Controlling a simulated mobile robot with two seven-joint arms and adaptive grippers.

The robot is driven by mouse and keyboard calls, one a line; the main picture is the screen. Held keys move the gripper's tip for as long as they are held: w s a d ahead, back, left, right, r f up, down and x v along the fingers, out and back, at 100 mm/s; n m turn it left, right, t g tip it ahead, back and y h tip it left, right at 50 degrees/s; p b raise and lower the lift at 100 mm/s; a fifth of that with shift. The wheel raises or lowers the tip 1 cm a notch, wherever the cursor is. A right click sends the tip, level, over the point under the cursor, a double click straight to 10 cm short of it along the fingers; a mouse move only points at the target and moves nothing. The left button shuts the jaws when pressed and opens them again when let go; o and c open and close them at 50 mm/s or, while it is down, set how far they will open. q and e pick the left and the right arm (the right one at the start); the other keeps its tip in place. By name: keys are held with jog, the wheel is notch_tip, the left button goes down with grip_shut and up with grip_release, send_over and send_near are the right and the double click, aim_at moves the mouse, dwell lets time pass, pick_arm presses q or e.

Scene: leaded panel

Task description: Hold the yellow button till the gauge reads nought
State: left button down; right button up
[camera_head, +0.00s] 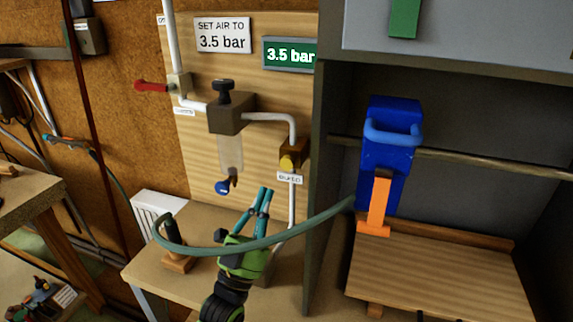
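The green gauge display (290,54) reads 3.5 bar. My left gripper (266,190) is below and to the left of the button, pointing up towards the panel and clear of the button in the picture. Its teal fingertips are close together, with nothing seen between them. My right gripper is not in view.
A sign (222,36) reads SET AIR TO 3.5 bar. A green hose (318,220) arcs across by my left gripper. A grey cabinet wall (318,150) stands just right of the button.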

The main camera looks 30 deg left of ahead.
aim_at(287, 163)
pick_arm(q)
jog(key=w+a+b, duration=0.2)
jog(key=w, duration=0.6)
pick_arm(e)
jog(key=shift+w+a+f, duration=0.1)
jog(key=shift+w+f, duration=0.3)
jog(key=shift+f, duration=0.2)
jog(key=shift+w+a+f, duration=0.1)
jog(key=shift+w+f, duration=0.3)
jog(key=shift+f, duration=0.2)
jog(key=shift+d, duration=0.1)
pick_arm(q)
jog(key=shift+w, duration=0.2)
jog(key=shift+w, duration=0.3)
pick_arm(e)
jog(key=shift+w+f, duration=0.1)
